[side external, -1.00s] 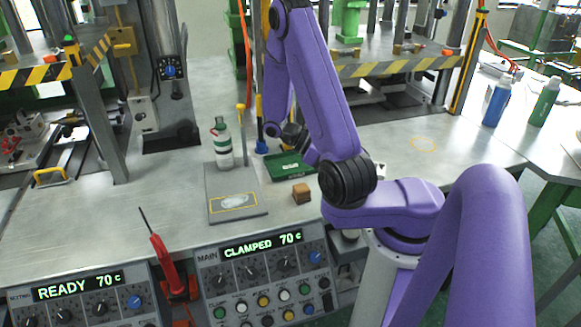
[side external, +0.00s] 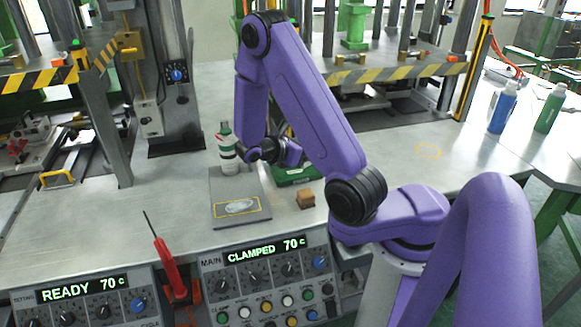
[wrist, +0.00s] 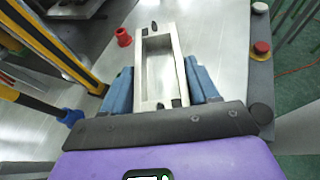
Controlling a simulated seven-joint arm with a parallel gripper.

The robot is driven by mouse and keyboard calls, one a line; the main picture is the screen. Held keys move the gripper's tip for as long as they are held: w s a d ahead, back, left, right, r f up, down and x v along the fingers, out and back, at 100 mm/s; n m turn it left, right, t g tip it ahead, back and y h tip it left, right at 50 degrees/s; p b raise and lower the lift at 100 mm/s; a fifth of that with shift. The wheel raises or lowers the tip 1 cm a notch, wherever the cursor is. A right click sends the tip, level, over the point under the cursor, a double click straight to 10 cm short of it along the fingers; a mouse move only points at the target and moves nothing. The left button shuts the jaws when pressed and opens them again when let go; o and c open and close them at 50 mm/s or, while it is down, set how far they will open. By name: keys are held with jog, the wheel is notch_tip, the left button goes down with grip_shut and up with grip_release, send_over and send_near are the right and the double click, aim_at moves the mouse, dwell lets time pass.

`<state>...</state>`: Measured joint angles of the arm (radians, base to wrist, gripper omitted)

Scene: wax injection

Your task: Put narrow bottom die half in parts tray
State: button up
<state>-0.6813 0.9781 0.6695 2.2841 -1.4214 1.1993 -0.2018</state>
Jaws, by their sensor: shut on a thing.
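My gripper (wrist: 160,85) shows in the wrist view with a blue finger on each side of a pale metal rectangular die half (wrist: 180,72). It is shut on this piece, which has a long recess and dark marks at its ends. I take it for the narrow bottom die half; the view does not confirm which half it is. In the side external view my wrist is near the white and green bottle, and the fingers and held piece are hidden. A green tray (side external: 296,180), likely the parts tray, lies behind my forearm, partly covered.
A white-green bottle (side external: 228,150) stands behind a grey plate (side external: 240,213). A small brown block (side external: 306,197) sits in front of the tray. The wrist view shows a red part (wrist: 123,37) and a red button (wrist: 261,48). The bench right of my arm is mostly clear.

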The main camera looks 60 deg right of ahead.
jog(key=w+d+f, duration=0.2)
jog(key=w, duration=0.2)
send_over(290, 174)
jog(key=f, duration=0.5)
jog(key=shift+s+a, duration=0.15)
jog(key=shift+a, duration=0.1)
jog(key=shift+d+f, duration=0.1)
jog(key=shift+f, duration=0.25)
jog(key=shift+w+f, duration=0.2)
jog(key=shift+f, duration=1.3)
jog(key=shift+f, duration=0.1)
jog(key=o, duration=1.4)
jog(key=shift+f, duration=0.1)
